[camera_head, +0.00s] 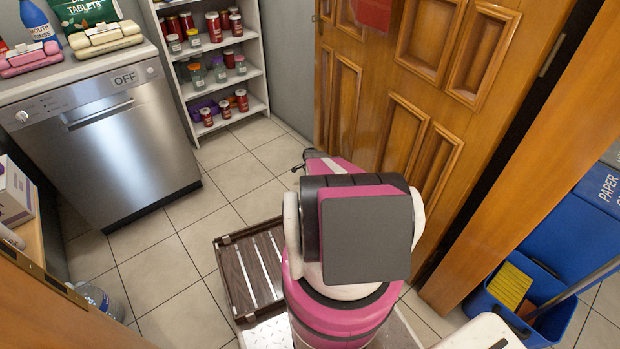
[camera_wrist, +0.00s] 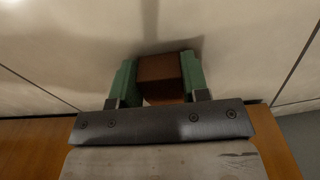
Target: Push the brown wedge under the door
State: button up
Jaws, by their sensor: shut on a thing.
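The brown wedge (camera_wrist: 160,78) shows in the wrist view between the two green fingers of my gripper (camera_wrist: 160,80). The fingers are shut on its sides. The wedge is close to the pale tiled floor, and I cannot tell whether it touches it. In the head view my arm hides the gripper and the wedge. The wooden door (camera_head: 400,95) with raised panels stands on the right in the head view. Its lower edge is partly hidden behind my arm.
A dishwasher (camera_head: 115,140) and a white shelf (camera_head: 213,50) with jars stand at the left and back. A dark slatted crate (camera_head: 250,272) lies on the floor left of my arm. A blue bucket (camera_head: 555,305) and blue bin (camera_head: 575,240) stand at the right. Tiles (camera_head: 160,265) are clear at the left.

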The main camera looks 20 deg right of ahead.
jog(key=o, duration=1)
jog(key=shift+o, duration=0.2)
notch_tip(320, 180, up, 11)
jog(key=shift+f, duration=0.1)
jog(key=s+a+r+n, duration=0.4)
jog(key=s+a+r, duration=0.3)
jog(key=a+r, duration=0.45)
jog(key=s+a+r+n, duration=0.4)
jog(key=s+a+r, duration=0.4)
jog(key=r, duration=0.6)
jog(key=s+a+r+n, duration=0.9)
jog(key=s+a+r, duration=0.6)
jog(key=s+r, duration=0.3)
jog(key=shift+s, duration=0.85)
